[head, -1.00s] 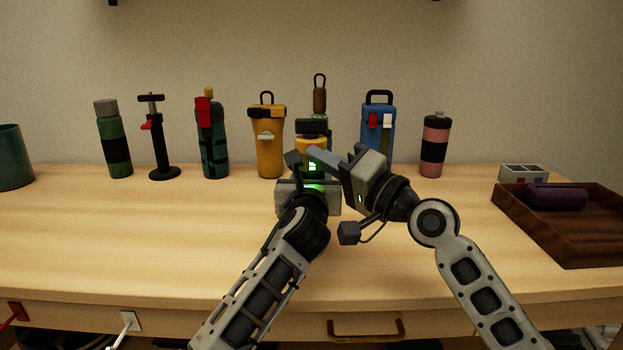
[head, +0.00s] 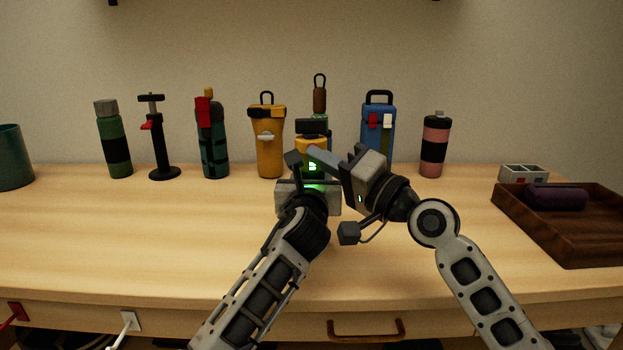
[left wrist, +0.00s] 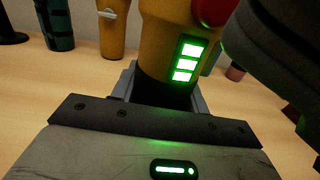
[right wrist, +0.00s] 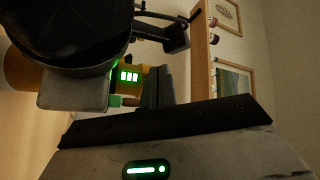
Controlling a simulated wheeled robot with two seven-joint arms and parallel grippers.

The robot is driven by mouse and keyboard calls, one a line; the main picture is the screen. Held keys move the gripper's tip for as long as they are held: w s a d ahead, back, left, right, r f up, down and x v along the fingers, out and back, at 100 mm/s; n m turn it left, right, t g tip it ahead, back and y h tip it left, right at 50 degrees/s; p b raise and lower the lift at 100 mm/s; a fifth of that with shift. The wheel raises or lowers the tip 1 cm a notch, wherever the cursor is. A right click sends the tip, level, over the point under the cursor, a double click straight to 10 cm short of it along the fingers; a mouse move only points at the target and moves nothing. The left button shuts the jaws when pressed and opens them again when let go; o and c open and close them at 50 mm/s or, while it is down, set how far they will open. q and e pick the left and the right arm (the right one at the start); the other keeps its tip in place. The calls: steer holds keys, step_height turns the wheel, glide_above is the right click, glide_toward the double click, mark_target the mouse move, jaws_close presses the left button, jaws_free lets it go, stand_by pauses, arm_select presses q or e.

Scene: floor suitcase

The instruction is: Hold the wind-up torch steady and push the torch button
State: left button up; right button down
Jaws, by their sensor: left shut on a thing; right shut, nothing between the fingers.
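The wind-up torch (head: 311,143) is yellow with a dark top and stands upright near the middle of the table. Its lit green bar display (left wrist: 186,62) faces me, and a red part, likely the button (left wrist: 212,8), shows above it in the left wrist view. My left gripper (head: 308,186) is shut around the torch's lower, dark part. My right gripper (head: 318,154) is shut and empty, its fingertips at the torch's upper front. The dark right gripper body fills the upper right of the left wrist view. I cannot tell whether the fingertips touch the button.
A yellow flask (head: 268,145), a blue flask (head: 378,140), a pink bottle (head: 434,145) and several other items stand along the back. A brown tray (head: 565,238) holding a purple case (head: 556,197) is at the right. The table's left front is clear.

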steer(key=shift+w, duration=0.2)
stand_by(0.4)
steer(key=shift+w, duration=0.3)
steer(key=shift+w+a, duration=0.1)
steer(key=shift+w, duration=0.1)
stand_by(0.4)
steer(key=shift+s, duration=0.7)
steer(key=s, duration=0.6)
steer(key=shift+d, duration=0.4)
